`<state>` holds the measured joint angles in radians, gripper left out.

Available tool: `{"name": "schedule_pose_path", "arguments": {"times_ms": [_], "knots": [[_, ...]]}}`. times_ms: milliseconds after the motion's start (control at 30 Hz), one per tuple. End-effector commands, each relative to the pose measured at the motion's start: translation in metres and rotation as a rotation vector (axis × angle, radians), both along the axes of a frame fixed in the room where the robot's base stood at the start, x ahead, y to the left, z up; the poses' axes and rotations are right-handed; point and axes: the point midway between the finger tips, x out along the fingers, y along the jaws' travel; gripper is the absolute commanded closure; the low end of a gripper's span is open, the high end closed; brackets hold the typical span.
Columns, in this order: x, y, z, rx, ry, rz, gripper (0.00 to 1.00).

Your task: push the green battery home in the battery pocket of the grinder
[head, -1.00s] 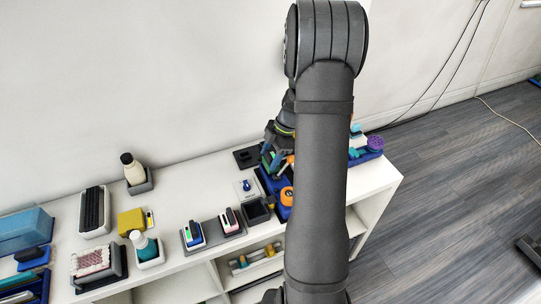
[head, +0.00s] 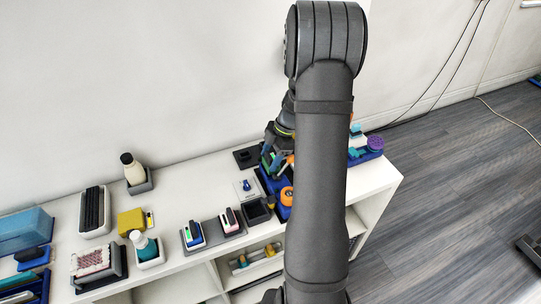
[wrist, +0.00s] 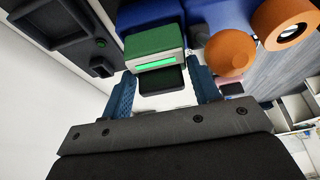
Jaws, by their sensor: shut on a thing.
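The green battery (wrist: 155,42) shows in the wrist view, with a pale end face, a bright green strip and a black tab below it. My gripper (wrist: 163,76) is shut on the battery, its two blue fingers on either side of the tab end. The battery's far end meets a blue body (wrist: 143,13), which looks like part of the grinder. The pocket's inside and the depth of the battery in it are hidden. In the head view my gripper (head: 271,158) is over the blue unit (head: 270,185) at the shelf's right part, largely behind my arm.
A black tray (wrist: 65,22) is at upper left. In the head view, an empty black box (head: 257,211) and a pink-topped battery-like block (head: 230,219) sit nearby on the white shelf.

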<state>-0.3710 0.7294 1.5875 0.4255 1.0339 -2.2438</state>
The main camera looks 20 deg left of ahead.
Motion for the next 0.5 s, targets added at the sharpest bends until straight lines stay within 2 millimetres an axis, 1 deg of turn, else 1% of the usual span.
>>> {"name": "schedule_pose_path", "arguments": {"times_ms": [367, 400, 467, 500], "knots": [[-0.0002, -0.0001, -0.0098, 0.000, 0.002, -0.001, 0.71], [-0.0002, -0.0001, -0.0100, 0.000, 0.001, 0.000, 0.40], [-0.0002, -0.0001, -0.0100, -0.001, 0.001, 0.000, 0.28], [-0.0002, -0.0001, -0.0100, -0.001, 0.001, 0.000, 0.21]]}}
